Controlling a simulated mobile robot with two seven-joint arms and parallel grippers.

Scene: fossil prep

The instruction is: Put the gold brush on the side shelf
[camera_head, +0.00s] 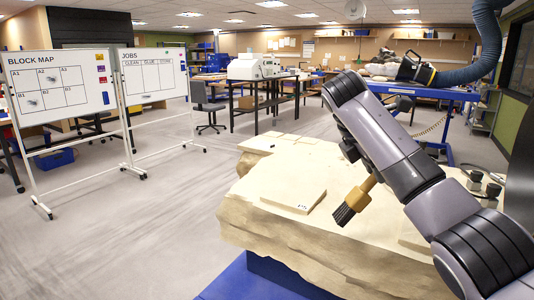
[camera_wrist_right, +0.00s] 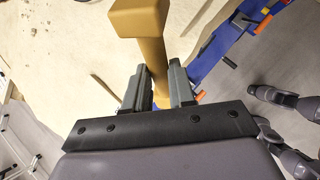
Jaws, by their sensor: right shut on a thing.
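The gold brush (camera_head: 357,196) hangs tilted above the pale stone block, its dark bristles pointing down and left in the head view. My right gripper (camera_wrist_right: 160,92) is shut around its gold handle (camera_wrist_right: 152,48) in the wrist view. The wrist view shows a wider gold block at the top of the handle; the bristles are not visible there. In the head view my right arm hides most of the gripper. My left gripper is in neither view. I cannot tell which surface is the side shelf; a shelving rack (camera_head: 485,110) stands by the right wall.
The large pale stone block (camera_head: 262,211) rests on a blue stand (camera_head: 262,281), with a flat slab (camera_head: 292,194) on top. Whiteboards (camera_head: 62,80) stand at left. A blue-framed table (camera_head: 425,91) is at back right. Open floor lies left of the block.

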